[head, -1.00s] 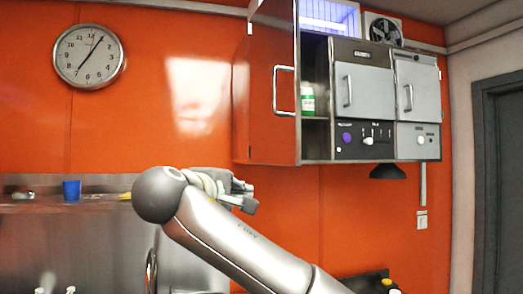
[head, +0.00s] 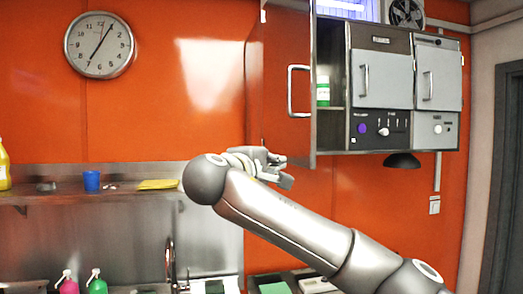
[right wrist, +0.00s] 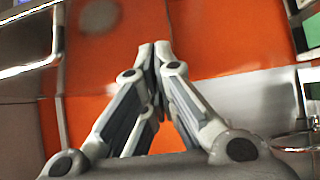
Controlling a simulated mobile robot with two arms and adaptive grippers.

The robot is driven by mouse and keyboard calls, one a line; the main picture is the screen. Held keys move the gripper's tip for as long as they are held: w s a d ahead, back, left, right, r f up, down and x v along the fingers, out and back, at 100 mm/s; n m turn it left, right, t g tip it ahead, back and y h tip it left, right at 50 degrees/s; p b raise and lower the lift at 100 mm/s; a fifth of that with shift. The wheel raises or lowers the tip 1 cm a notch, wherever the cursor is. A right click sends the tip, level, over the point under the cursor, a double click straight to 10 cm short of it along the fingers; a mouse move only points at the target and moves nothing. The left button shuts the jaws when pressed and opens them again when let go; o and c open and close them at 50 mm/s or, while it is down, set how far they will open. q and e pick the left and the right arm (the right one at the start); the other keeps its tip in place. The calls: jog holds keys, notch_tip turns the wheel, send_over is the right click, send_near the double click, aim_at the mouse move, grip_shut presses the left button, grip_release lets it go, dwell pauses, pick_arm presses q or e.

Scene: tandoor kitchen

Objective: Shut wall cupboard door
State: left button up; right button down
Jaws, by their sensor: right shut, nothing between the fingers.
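The wall cupboard door (head: 283,70) is orange with a metal bar handle (head: 299,91). It stands open, swung out at the cupboard's left side. The cupboard (head: 331,128) shows an open bay with a green and white can (head: 323,91) on its shelf. My right gripper (head: 285,178) is just below the lower edge of the door, shut and empty. I cannot tell whether it touches the door. In the right wrist view the closed fingertips (right wrist: 161,50) point at orange surface. My left gripper is not in view.
Grey-fronted units (head: 382,78) adjoin the open bay on the right. A black lamp-like fitting (head: 402,160) hangs below them. A metal shelf (head: 120,192) at left holds a blue cup (head: 91,181) and a yellow cloth (head: 158,184). Bottles and a tap stand below it.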

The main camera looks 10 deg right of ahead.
aim_at(297, 160)
jog(key=d+p, duration=0.1)
jog(key=d, duration=0.1)
jog(key=w+d+p, duration=0.1)
jog(key=d, duration=0.1)
jog(key=shift+d+r, duration=0.1)
jog(key=shift+d, duration=0.05)
jog(key=shift+s+d, duration=0.1)
